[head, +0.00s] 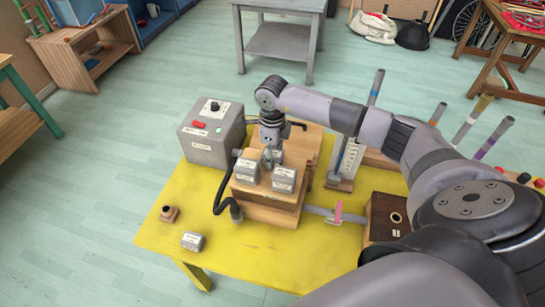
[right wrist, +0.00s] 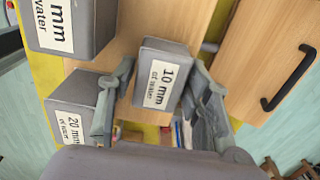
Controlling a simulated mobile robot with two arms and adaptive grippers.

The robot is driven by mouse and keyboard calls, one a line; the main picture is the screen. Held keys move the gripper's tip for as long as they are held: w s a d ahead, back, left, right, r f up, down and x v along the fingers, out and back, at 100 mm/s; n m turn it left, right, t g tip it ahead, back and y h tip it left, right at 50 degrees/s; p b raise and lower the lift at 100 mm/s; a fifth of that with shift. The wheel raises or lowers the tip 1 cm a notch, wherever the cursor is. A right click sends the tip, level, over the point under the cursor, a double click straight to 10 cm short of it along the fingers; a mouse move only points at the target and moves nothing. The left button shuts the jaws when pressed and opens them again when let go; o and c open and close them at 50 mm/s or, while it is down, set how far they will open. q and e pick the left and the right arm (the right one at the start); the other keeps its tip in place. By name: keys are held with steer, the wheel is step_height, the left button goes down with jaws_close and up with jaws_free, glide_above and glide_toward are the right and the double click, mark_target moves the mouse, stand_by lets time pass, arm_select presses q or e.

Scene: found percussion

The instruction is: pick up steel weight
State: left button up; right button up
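A small grey steel weight labelled "10 mm of water" (right wrist: 162,75) lies between the fingers of my right gripper (right wrist: 160,98) in the right wrist view. The fingers flank it closely, but firm contact is not clear. In the head view my right gripper (head: 270,157) points down at the wooden box top, hiding most of this weight. Two other grey weights stand just in front: a larger one (head: 247,170) to the left, also in the wrist view (right wrist: 68,25), and the "20 mm" one (head: 284,178), also in the wrist view (right wrist: 75,105). My left gripper is out of view.
The wooden box (head: 270,209) stands on a yellow table (head: 280,262). A grey control box (head: 209,140) with a black hose is at its left. Another grey weight (head: 192,241) lies at the table's front left. A dark wooden block (head: 382,220) stands right. The front table area is mostly clear.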

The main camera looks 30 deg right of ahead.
jaws_close()
stand_by(0.3)
